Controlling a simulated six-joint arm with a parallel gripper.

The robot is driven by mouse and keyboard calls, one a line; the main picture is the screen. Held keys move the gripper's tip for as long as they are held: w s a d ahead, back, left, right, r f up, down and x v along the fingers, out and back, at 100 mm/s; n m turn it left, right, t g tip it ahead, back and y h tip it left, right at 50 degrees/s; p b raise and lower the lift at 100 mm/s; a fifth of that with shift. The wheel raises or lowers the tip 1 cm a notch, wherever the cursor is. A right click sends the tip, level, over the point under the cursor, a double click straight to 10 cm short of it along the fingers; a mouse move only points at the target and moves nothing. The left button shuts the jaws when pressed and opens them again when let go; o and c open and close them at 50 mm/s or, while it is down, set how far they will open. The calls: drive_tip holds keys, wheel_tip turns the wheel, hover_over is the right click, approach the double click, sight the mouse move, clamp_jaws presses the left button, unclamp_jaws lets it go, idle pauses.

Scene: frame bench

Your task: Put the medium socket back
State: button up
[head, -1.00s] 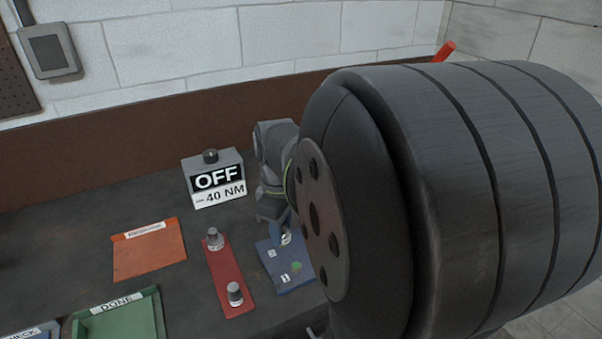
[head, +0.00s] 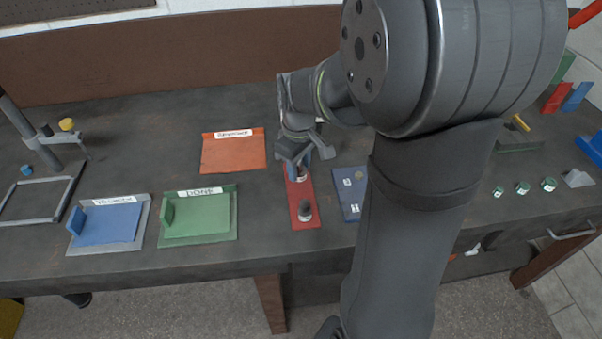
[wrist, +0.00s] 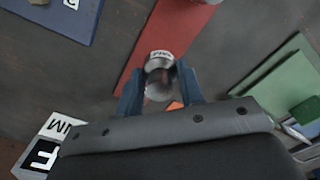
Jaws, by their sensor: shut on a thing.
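My gripper (head: 298,163) is over the far end of the red strip (head: 297,194). In the wrist view its blue fingers (wrist: 160,96) are shut on a grey socket (wrist: 160,66) with a white label; I cannot read the label clearly. The held socket is in line with the strip (wrist: 170,28); I cannot tell whether it touches it. A second dark socket with a white band (head: 305,210) stands upright at the strip's near end. My wrist and fingers largely hide the held socket in the head view.
A blue mat (head: 350,206) with white number labels lies right of the strip. An orange mat (head: 232,155), a green DONE tray (head: 200,228) and a blue tray (head: 108,224) lie left. Several small green-labelled pieces (head: 522,188) stand far right. Bare bench lies between the mats.

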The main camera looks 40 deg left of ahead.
sight(300, 187)
drive_tip(key=shift+f, duration=1.8)
drive_tip(key=o, duration=1.1)
drive_tip(key=shift+f, duration=0.1)
wheel_tip(300, 187, up, 12)
drive_tip(key=shift+r, duration=0.15)
wheel_tip(300, 187, down, 13)
drive_tip(key=shift+r, duration=2.25)
